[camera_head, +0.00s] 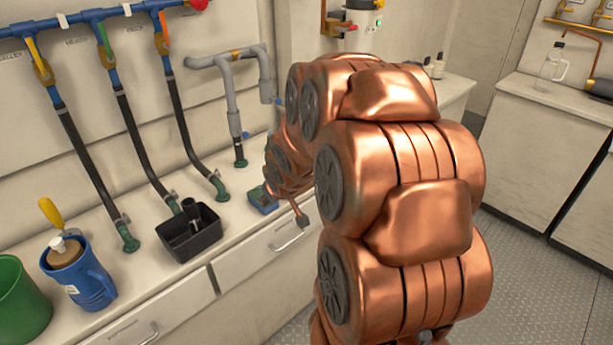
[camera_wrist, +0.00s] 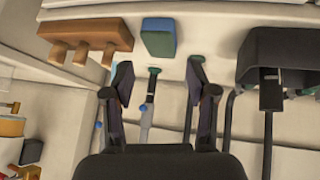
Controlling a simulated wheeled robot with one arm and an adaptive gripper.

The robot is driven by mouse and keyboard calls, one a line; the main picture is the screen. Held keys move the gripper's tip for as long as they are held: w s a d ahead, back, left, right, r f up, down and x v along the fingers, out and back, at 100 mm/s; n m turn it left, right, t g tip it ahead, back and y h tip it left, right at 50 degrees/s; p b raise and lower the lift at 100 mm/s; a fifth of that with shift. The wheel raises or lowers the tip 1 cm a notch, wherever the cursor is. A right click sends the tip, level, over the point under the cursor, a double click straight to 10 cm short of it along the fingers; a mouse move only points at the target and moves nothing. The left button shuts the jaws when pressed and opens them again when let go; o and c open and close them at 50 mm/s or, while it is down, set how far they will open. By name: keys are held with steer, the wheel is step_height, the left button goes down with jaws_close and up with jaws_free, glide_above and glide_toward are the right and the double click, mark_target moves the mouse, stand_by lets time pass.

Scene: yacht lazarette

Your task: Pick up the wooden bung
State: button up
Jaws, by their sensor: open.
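In the wrist view a brown wooden block (camera_wrist: 95,32) with three short tapered pegs (camera_wrist: 108,56) lies at the upper left. I cannot tell whether one of these pegs is the wooden bung. A brown piece with a white top (camera_head: 66,248) stands in the blue jug (camera_head: 88,285) in the head view; its material is unclear. My gripper (camera_wrist: 159,80) is open, with nothing between its fingers. The wooden block is beyond and left of the fingertips in the wrist view. My arm hides most of the gripper in the head view.
A blue-green sponge-like block (camera_wrist: 158,38) lies just beyond the fingertips. A black tray (camera_head: 190,238) and several hoses (camera_head: 137,148) stand along the counter. A green bucket (camera_head: 22,300) is at far left. Drawer fronts (camera_head: 268,262) face the aisle.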

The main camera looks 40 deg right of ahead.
steer(key=w+d+f+t+b, duration=0.2)
steer(key=w+d+f+t, duration=0.1)
steer(key=d, duration=0.3)
steer(key=w+d+f+t+b, duration=0.2)
steer(key=w+d+f+t, duration=0.1)
steer(key=d, duration=0.4)
steer(key=s+d+m+t+h+b, duration=0.2)
steer(key=s+d+t+b, duration=0.1)
steer(key=d+t, duration=0.3)
steer(key=shift+g, duration=0.7)
steer(key=shift+d+p+x, duration=0.15)
steer(key=shift+p+x, duration=0.05)
steer(key=shift+x, duration=1.85)
steer(key=shift+d+p+x, duration=0.1)
steer(key=shift+p+x, duration=0.1)
steer(key=shift+x, duration=1.85)
steer(key=shift+f, duration=0.15)
steer(key=c, duration=1)
steer(key=shift+o, duration=0.2)
